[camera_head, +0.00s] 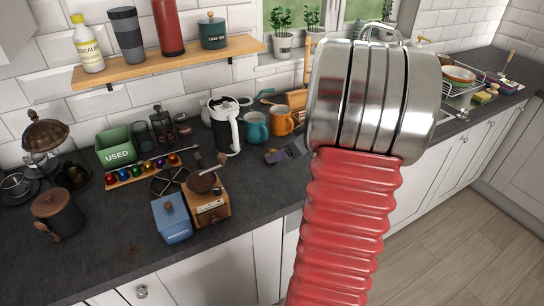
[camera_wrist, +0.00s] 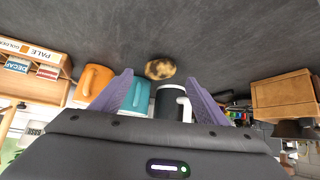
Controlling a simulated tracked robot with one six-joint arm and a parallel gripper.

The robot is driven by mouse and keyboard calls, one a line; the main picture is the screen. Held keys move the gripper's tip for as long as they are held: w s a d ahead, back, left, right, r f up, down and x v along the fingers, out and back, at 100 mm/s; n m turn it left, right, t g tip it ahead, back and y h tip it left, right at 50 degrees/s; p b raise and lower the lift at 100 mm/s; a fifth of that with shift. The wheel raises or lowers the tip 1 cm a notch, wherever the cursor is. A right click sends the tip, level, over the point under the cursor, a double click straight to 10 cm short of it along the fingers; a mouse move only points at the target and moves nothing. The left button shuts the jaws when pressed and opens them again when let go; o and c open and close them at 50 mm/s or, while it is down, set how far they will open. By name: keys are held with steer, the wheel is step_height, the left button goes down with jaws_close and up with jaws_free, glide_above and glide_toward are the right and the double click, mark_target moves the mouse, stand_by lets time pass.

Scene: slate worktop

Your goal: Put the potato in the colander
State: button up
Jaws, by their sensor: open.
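The potato (camera_wrist: 160,68), brown-yellow with dark patches, lies on the slate worktop in the wrist view. My gripper (camera_wrist: 160,78) is open. Its two purple fingers stand apart on either side of the potato's line, and the potato shows between and slightly beyond their tips. I cannot tell how high the fingers are above the worktop. In the head view my gripper (camera_head: 287,151) is low over the worktop right of the grinder, partly hidden by my arm. I cannot make out a colander in either view.
A teal mug (camera_head: 256,127), an orange mug (camera_head: 281,121) and a black-and-white kettle (camera_head: 226,126) stand close behind my gripper. A wooden grinder (camera_head: 207,196) and blue box (camera_head: 171,218) stand left. A dish rack (camera_head: 459,83) is far right.

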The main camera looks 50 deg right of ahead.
steer(key=shift+x, duration=2.6)
steer(key=shift+c, duration=0.6)
steer(key=c, duration=1.1)
steer(key=shift+s+r, duration=0.1)
steer(key=shift+r, duration=0.1)
steer(key=shift+s+r, duration=0.1)
steer(key=shift+r, duration=0.1)
step_height(320, 180, up, 6)
steer(key=shift+r, duration=0.15)
steer(key=s+a, duration=0.3)
steer(key=s, duration=0.6)
steer(key=s+a, duration=0.3)
steer(key=s, duration=0.6)
steer(key=shift+s, duration=0.4)
